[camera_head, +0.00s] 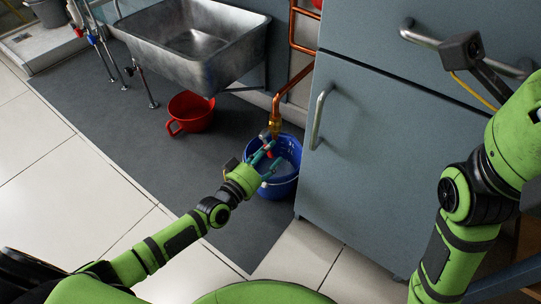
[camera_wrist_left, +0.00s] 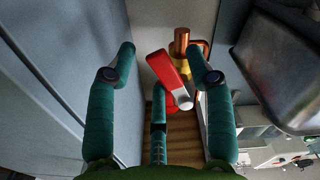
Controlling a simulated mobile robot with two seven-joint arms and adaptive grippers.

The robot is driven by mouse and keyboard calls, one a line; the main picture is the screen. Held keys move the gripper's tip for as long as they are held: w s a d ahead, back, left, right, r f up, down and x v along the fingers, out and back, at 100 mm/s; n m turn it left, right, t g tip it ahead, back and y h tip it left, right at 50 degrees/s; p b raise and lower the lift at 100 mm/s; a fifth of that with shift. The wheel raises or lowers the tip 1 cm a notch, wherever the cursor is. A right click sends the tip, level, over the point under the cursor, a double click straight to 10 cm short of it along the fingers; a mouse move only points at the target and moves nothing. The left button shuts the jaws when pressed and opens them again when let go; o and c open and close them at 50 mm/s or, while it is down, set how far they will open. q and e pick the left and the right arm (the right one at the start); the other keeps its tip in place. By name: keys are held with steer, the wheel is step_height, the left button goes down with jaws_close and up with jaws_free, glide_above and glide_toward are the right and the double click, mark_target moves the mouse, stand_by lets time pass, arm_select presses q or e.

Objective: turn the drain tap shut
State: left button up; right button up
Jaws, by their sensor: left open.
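The drain tap hangs at the lower end of a copper pipe, with a brass body (camera_head: 275,124). In the left wrist view its red lever handle (camera_wrist_left: 168,72) lies slanted between my fingers, and the brass collar (camera_wrist_left: 181,66) is behind it. My left gripper (camera_head: 266,158) is open just below the tap, over the blue bucket (camera_head: 286,181). In the left wrist view the open fingers (camera_wrist_left: 163,53) stand on both sides of the lever, the right finger closer to it. Contact cannot be told.
A grey cabinet (camera_head: 385,165) with metal handles stands close right of the tap. A metal sink (camera_head: 195,40) is on the wall at upper left. A red pot (camera_head: 191,113) sits on the dark mat (camera_head: 110,90). The tiled floor at left is clear.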

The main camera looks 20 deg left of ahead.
arm_select(q)
steer(key=shift+w+d, duration=0.2)
steer(key=shift+w, duration=0.4)
steer(key=shift+c, duration=0.4)
jaws_close()
